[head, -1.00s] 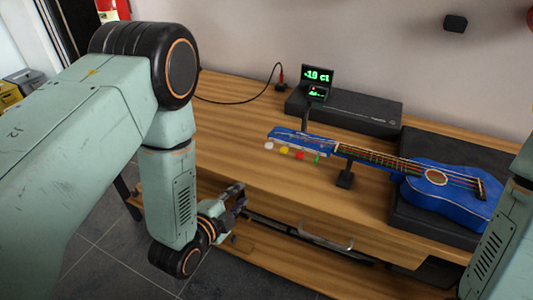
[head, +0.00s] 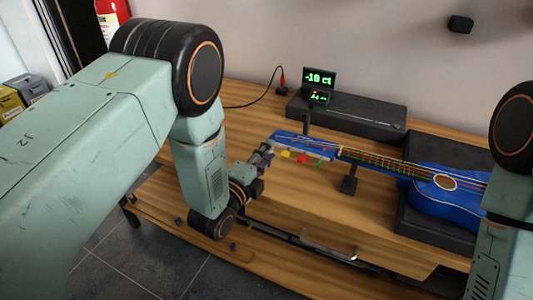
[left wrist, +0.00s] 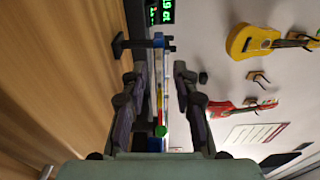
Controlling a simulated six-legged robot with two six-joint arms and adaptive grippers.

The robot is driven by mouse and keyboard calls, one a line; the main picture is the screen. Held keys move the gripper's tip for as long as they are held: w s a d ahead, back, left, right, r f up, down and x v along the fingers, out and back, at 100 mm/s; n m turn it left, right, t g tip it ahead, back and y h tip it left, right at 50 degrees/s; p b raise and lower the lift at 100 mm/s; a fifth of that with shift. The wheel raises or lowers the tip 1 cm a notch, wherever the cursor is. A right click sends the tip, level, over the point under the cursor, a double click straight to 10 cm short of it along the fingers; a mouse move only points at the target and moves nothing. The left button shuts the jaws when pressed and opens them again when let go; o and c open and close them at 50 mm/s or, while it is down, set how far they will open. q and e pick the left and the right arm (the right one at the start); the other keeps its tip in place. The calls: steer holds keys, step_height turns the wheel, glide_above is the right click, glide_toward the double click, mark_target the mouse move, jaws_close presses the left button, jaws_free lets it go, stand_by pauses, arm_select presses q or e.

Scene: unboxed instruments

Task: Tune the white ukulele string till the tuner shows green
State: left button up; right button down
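The blue ukulele (head: 447,192) lies with its body on a black block and its neck on a small black stand. Its headstock (head: 292,141) points left, with yellow (head: 285,154), red (head: 302,159) and green (head: 320,162) pegs along the near edge. The white peg is not visible, probably hidden by my left gripper (head: 266,156) beside the headstock's end. In the left wrist view the fingers (left wrist: 161,78) are apart, with the headstock and green peg (left wrist: 161,131) seen between them. The tuner (head: 319,78) shows green characters, perhaps "-18 ct". My right gripper is out of view.
The black block (head: 410,217) and a flat black case (head: 355,112) sit on the wooden bench. The neck stand (head: 349,181) is near the headstock. A yellow ukulele (left wrist: 250,42) and a red instrument (left wrist: 232,108) hang on the wall.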

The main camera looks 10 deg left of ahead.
arm_select(q)
steer(key=shift+w+a+f, duration=0.1)
steer(key=shift+w, duration=0.15)
steer(key=shift+c, duration=0.5)
jaws_close()
